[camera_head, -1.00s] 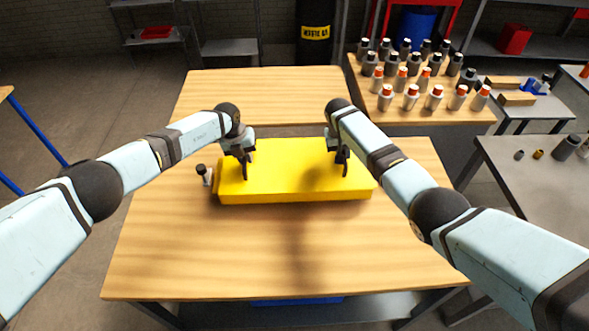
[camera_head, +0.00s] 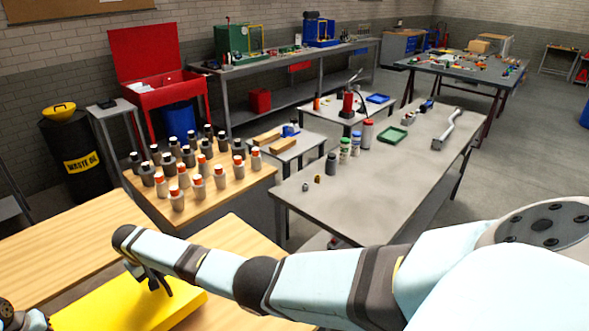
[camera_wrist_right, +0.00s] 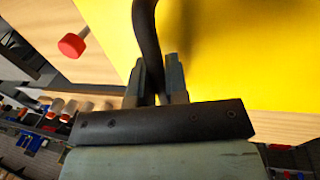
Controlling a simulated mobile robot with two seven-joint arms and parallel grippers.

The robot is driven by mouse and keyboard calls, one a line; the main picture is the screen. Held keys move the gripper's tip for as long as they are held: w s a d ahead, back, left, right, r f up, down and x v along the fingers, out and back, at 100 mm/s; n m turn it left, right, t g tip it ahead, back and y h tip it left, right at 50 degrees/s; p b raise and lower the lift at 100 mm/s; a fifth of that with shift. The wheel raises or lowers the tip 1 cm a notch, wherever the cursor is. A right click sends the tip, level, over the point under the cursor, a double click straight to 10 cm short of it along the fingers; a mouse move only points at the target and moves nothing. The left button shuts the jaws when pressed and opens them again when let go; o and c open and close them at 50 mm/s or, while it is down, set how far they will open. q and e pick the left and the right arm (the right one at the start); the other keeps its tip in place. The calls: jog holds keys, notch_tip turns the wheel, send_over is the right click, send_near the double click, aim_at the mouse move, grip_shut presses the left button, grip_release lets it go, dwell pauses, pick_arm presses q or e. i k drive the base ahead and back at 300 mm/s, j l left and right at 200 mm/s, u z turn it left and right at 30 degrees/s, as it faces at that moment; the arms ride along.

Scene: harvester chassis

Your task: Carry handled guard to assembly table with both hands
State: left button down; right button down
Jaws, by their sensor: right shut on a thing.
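The handled guard is a flat yellow box (camera_head: 130,306) at the lower left of the head view, partly cut off by the frame edge. My right gripper (camera_head: 150,278) is above it. In the right wrist view, the gripper (camera_wrist_right: 161,75) is shut on the guard's dark curved handle (camera_wrist_right: 147,28), with the yellow face (camera_wrist_right: 240,50) behind. A small part of my left arm's end (camera_head: 10,316) shows at the lower left corner, and its jaws cannot be made out. Whether the guard touches the wooden table (camera_head: 240,237) is unclear. Which table is the assembly table cannot be told.
A wooden table (camera_head: 232,182) with several capped bottles stands beyond. A long grey table (camera_head: 370,190) with bottles and a green tray (camera_head: 392,138) is at the right. A black waste-oil drum (camera_head: 80,160) and a red cabinet (camera_head: 165,93) stand behind. Open floor (camera_head: 520,150) lies farther right.

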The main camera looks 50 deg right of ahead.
aim_at(389, 180)
jog(key=k, duration=0.65)
jog(key=u, duration=2.8)
jog(key=k+l, duration=0.1)
jog(key=k, duration=0.3)
jog(key=k+l+u, duration=0.1)
jog(key=k, duration=0.3)
